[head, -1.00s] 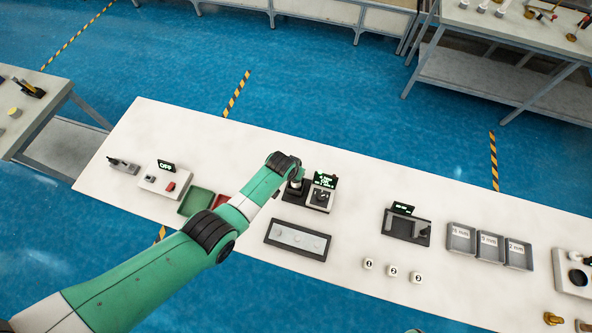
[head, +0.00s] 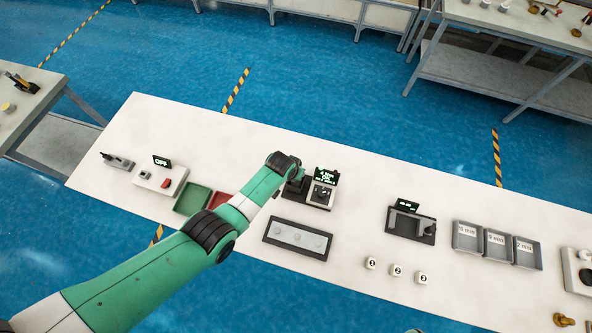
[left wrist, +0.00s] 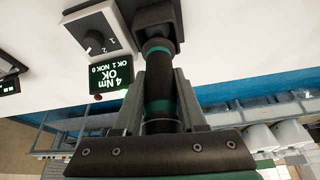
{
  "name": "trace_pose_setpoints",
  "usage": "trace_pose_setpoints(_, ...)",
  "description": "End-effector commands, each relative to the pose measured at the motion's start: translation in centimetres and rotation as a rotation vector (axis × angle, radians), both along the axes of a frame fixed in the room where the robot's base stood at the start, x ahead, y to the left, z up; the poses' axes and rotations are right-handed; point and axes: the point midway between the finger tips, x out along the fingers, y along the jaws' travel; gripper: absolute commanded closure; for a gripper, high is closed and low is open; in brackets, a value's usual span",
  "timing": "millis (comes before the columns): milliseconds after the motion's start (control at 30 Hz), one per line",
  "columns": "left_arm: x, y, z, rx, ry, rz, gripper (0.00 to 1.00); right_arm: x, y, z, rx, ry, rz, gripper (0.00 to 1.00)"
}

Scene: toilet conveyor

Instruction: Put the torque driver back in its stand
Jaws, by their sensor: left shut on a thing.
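The torque driver (left wrist: 160,92) is a dark cylinder with teal bands. My left gripper (left wrist: 158,95) is shut on it in the left wrist view, one finger on each side. The driver's far end meets a dark block (left wrist: 153,18); I cannot tell whether it is seated there. In the head view my left gripper (head: 293,182) is over the dark stand base (head: 300,188) and hides most of the driver. Beside it is the knob box (head: 321,194) with a green-lit display (head: 326,175). In the wrist view the display (left wrist: 110,76) reads "4 Nm OK". My right gripper is not in view.
A tray with round parts (head: 298,238) lies in front of the stand. A green bin (head: 192,199) and red bin (head: 219,202) are left of it. Another dark device (head: 411,223) stands to the right, past clear tabletop (head: 362,205).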

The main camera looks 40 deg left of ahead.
Motion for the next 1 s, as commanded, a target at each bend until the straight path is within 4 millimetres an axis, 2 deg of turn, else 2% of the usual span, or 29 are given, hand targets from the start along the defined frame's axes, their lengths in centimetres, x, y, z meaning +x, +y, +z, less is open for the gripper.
trace_pose_setpoints(333,0.1,0.0,-0.2,0.000,-0.003,0.000,1.00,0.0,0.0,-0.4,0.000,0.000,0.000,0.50)
trace_pose_setpoints(367,0.1,0.0,-0.2,0.000,-0.003,0.000,0.57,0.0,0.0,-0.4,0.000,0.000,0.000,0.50)
trace_pose_setpoints(500,0.1,0.0,-0.3,0.000,-0.002,0.000,0.32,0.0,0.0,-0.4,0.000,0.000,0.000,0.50)
trace_pose_setpoints(567,0.1,0.0,-0.3,0.000,-0.002,0.000,0.24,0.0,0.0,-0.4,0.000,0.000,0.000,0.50)
trace_pose_setpoints(833,-0.1,0.0,-0.4,0.000,0.002,0.000,0.24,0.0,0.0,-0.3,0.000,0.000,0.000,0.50)
trace_pose_setpoints(1000,-0.1,-0.1,0.7,0.000,0.001,-0.001,0.24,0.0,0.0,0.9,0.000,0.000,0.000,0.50)
